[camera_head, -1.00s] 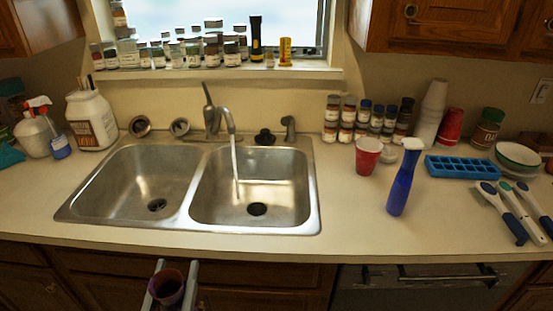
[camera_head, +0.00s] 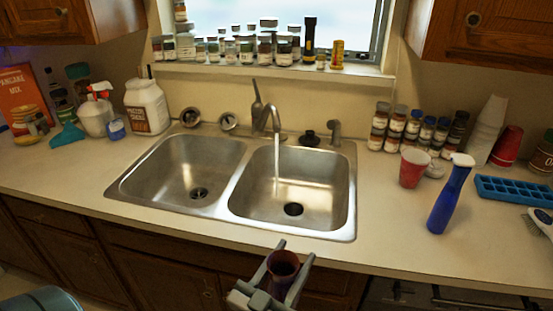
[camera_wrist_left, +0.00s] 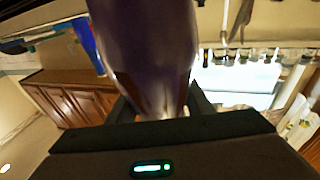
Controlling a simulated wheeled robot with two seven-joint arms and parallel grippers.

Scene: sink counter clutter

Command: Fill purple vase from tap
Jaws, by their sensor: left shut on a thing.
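The purple vase (camera_head: 283,266) is held upright by my left gripper (camera_head: 272,276), low in front of the counter's front edge and below the right basin. In the left wrist view the vase (camera_wrist_left: 148,45) fills the upper middle, between the fingers of my left gripper (camera_wrist_left: 160,105). The vase's mouth faces up in the head view; its lower part is hidden there. The tap (camera_head: 262,112) stands behind the sink, and a stream of water (camera_head: 276,165) runs from it into the right basin (camera_head: 325,190). My right gripper is not in view.
The left basin (camera_head: 185,165) is empty. The counter (camera_head: 400,245) in front of the sink is clear.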

